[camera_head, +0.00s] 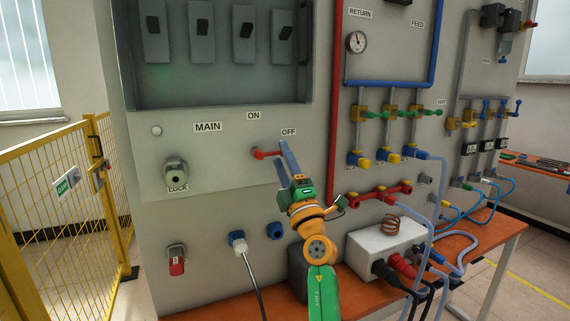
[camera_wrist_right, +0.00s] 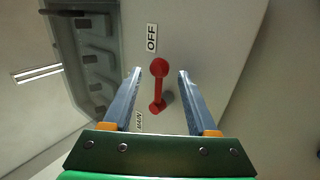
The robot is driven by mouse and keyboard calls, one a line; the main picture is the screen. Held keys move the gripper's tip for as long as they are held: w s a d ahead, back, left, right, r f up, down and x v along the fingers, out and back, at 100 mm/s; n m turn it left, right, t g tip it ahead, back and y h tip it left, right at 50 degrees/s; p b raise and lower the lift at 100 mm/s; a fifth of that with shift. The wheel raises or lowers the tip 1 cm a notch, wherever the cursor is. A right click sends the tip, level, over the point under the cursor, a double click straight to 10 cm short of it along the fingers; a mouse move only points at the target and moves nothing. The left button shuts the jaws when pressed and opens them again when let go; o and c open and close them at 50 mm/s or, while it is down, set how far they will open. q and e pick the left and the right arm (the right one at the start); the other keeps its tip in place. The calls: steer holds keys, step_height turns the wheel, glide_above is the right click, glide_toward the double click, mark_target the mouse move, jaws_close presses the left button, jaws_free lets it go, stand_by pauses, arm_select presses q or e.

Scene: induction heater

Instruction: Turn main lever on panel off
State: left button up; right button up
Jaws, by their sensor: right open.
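The red main lever (camera_head: 264,154) sits on the grey panel, below the ON label (camera_head: 253,116) and the OFF label (camera_head: 288,132). It lies roughly level in the head view, and its right end is partly hidden behind a finger. My right gripper (camera_head: 286,150) is open at the lever. In the right wrist view, the lever (camera_wrist_right: 158,86) shows between the two spread fingers (camera_wrist_right: 160,75), with a gap on each side. The OFF label (camera_wrist_right: 152,38) shows beyond the fingertips. My left gripper is not in view.
Valves and pipes (camera_head: 390,113) fill the panel's right. A white box (camera_head: 385,246) with cables stands on the orange bench (camera_head: 497,238). A yellow fence (camera_head: 62,200) stands at left.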

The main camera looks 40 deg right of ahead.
steer(key=b+v, duration=0.1)
steer(key=v, duration=0.5)
steer(key=shift+s+d+f, duration=0.15)
steer(key=shift+s, duration=0.25)
